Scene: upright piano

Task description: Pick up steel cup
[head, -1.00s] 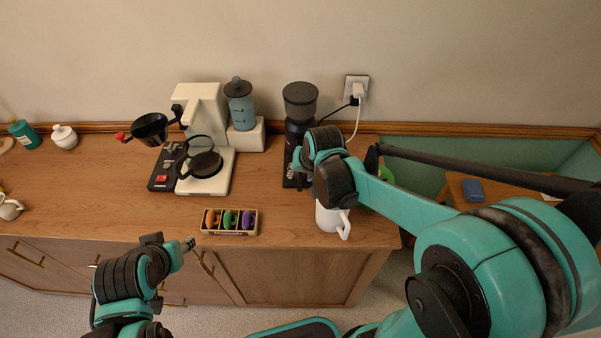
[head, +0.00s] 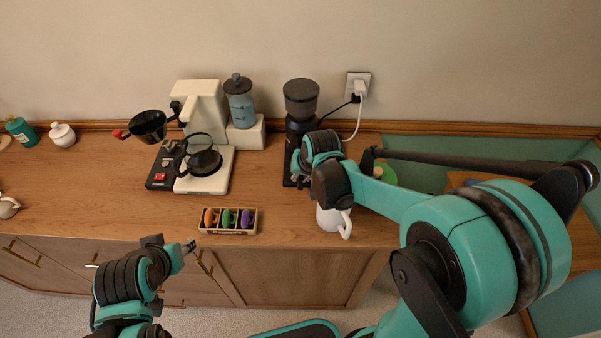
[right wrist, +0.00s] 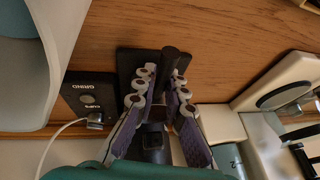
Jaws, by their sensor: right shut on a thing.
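My right gripper (right wrist: 164,75) reaches down at the front of the black coffee grinder (head: 300,100). In the right wrist view its purple-padded fingers stand on both sides of a dark, upright, rod-like thing (right wrist: 170,62) over the grinder's black base, shut on it. I cannot tell whether this thing is part of the grinder or the steel cup. No clearly steel-coloured cup shows; my right wrist hides the grinder's front in the head view. My left gripper (head: 189,247) hangs in front of the counter edge, small and apart from everything; its jaw state is unclear.
A white mug (head: 333,220) stands close under my right forearm, near the counter's front edge. Left of the grinder are a coffee maker (head: 205,110), a blue-grey canister (head: 240,105) and a box of coloured items (head: 228,221). A cable runs to the wall socket (head: 358,86).

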